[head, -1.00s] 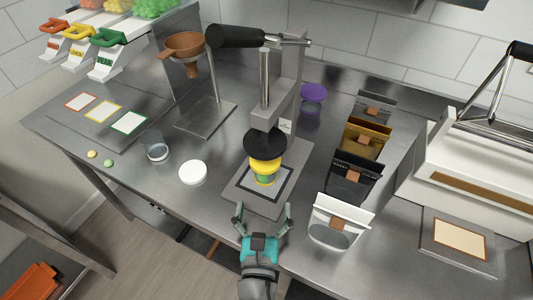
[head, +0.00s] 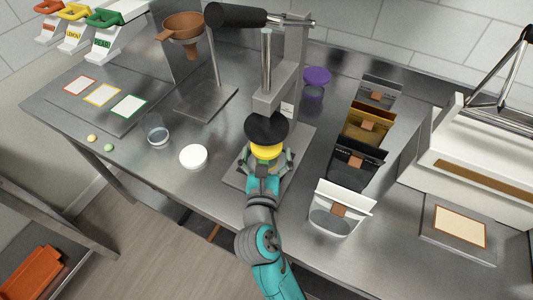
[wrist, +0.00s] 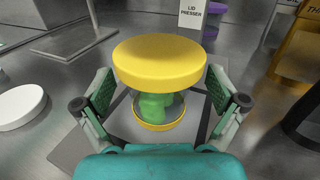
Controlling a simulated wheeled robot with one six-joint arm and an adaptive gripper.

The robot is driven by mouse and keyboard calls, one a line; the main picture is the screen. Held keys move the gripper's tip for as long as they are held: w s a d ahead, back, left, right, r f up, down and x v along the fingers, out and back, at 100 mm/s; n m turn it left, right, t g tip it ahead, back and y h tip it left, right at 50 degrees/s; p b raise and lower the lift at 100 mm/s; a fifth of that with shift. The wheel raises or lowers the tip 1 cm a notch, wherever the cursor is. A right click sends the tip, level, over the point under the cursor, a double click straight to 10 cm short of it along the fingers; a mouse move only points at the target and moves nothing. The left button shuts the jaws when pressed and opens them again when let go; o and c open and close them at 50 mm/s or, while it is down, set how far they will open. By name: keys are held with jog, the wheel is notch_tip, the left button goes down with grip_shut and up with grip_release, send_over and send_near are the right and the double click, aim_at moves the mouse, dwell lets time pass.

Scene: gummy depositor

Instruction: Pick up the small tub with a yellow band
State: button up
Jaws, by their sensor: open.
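The small tub with a yellow band (wrist: 155,108) stands upright on the base plate of the lid presser, with a yellow lid (wrist: 160,62) on top and green contents showing through its clear wall. In the head view the yellow lid (head: 266,150) shows just under the black press disc (head: 266,128), and my gripper hides most of the tub. My gripper (wrist: 161,105) is open, with one finger on each side of the tub and a gap visible on both sides in the wrist view. It also shows in the head view (head: 266,163).
A white lid (head: 193,156) and a clear empty cup (head: 157,135) lie to the left. Several pouches, the nearest one white (head: 338,210), stand in a row to the right. The press column (head: 292,75) rises behind the tub. A purple-lidded tub (head: 316,80) stands farther back.

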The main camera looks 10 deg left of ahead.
jog(key=shift+w, duration=0.4)
jog(key=c, duration=1.3)
jog(key=shift+o, duration=0.2)
jog(key=shift+r, duration=0.15)
